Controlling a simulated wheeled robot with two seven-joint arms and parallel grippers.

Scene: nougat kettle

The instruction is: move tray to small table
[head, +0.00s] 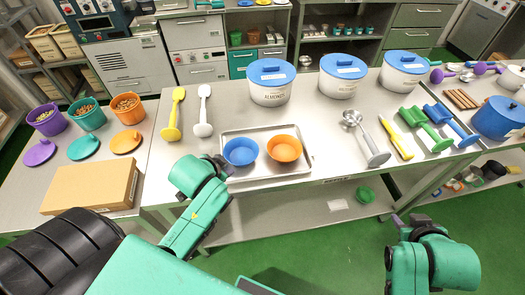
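A metal tray (262,171) lies on the long steel table, near its front edge. A blue bowl (240,152) and an orange bowl (284,148) stand side by side in it. My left gripper (221,164) is at the tray's left end; its fingers are small and partly hidden by the wrist, so I cannot tell whether it touches the rim or is open. My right gripper (407,220) is in front of the table at the lower right, apart from the tray; its opening is unclear. A lower side table (75,150) stands at the left, possibly the small table.
The side table holds several small pots, lids and a cardboard box (92,187); little of it is bare. Blue-lidded containers (271,82) stand behind the tray. Yellow (174,113) and white (203,110) utensils lie behind its left end. A metal utensil (366,138) lies to its right.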

